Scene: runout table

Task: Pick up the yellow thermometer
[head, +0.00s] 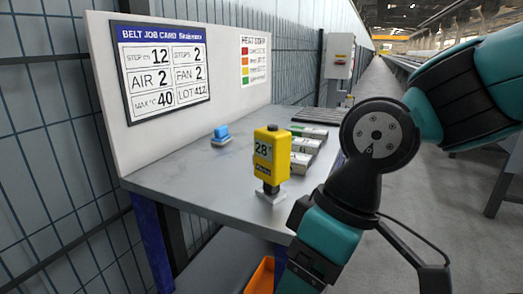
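The yellow thermometer (271,156) stands upright on the grey table, on a small grey stand (271,194). Its face shows a display reading about 28. My teal and black arm fills the right side of the head view, in front of the table's right edge. Nothing is seen touching the thermometer.
The table (190,182) has a blue object (220,136) left of the thermometer and several grey blocks (302,151) behind it. A white board (112,87) with a job card (163,70) stands at the back left. An orange bin (260,276) is below. The table's front left is clear.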

